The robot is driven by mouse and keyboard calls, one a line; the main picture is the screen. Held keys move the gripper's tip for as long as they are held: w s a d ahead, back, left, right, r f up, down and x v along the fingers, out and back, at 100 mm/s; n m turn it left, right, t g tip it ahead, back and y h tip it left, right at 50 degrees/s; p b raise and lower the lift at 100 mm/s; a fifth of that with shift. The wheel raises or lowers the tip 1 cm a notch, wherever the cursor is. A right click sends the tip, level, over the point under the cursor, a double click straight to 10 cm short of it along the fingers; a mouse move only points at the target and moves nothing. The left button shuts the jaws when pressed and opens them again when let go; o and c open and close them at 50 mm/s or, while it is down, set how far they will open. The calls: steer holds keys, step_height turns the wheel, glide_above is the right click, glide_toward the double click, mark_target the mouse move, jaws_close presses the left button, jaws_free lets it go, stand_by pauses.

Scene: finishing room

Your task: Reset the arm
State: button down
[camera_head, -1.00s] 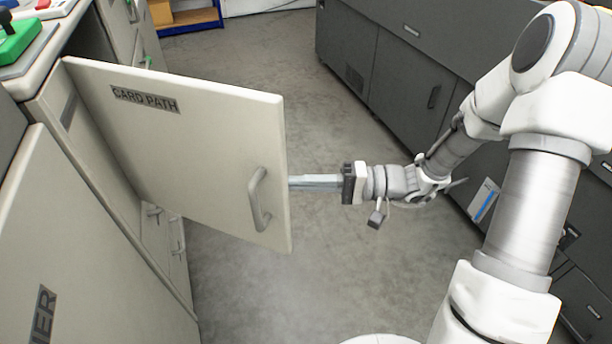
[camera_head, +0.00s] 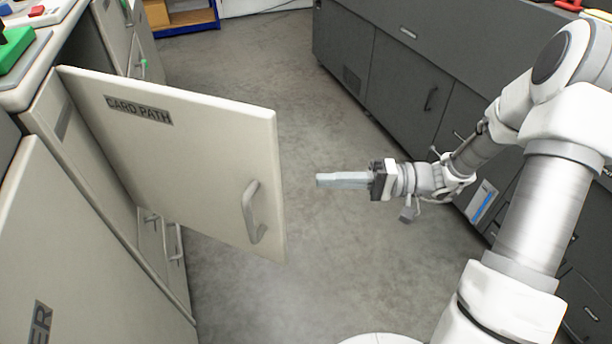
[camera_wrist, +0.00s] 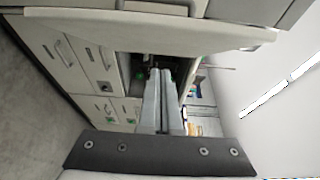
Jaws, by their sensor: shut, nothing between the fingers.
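My gripper (camera_head: 320,180) is shut and empty in the head view, over the open floor to the right of the door. Its fingers point left at the door's free edge, with a gap between. In the wrist view my gripper (camera_wrist: 165,72) shows its two fingers together. My arm reaches in from the right side of the head view. The door (camera_head: 190,165), pale and labelled "CARD PATH", stands swung open from the left cabinet, with a grey handle (camera_head: 252,212) near its free edge.
The pale cabinet (camera_head: 95,250) runs along the left. Dark grey cabinets (camera_head: 400,80) stand along the right, behind my arm. Bare concrete floor (camera_head: 270,100) lies between them. A blue-edged shelf unit (camera_head: 190,20) stands at the back.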

steer(key=shift+s+d+p, duration=0.2)
steer(key=shift+s+d, duration=0.05)
steer(key=shift+d, duration=0.95)
steer(key=shift+s+d+p, duration=0.15)
steer(key=shift+s+d, duration=0.05)
steer(key=shift+d, duration=0.95)
steer(key=s+d+r+h+p, duration=0.1)
steer(key=s+d+r+h, duration=0.25)
steer(key=s+h, duration=0.35)
steer(key=s+d+r+h, duration=0.2)
steer(key=s+r+h, duration=0.35)
steer(key=h, duration=0.35)
step_height(320, 180, up, 25)
steer(key=s+a+t+h+p, duration=0.1)
steer(key=t+p, duration=0.4)
steer(key=p, duration=1.4)
steer(key=shift+s+a+h, duration=0.4)
steer(key=shift+a+h, duration=0.1)
steer(key=shift+a, duration=0.15)
steer(key=shift+f, duration=0.15)
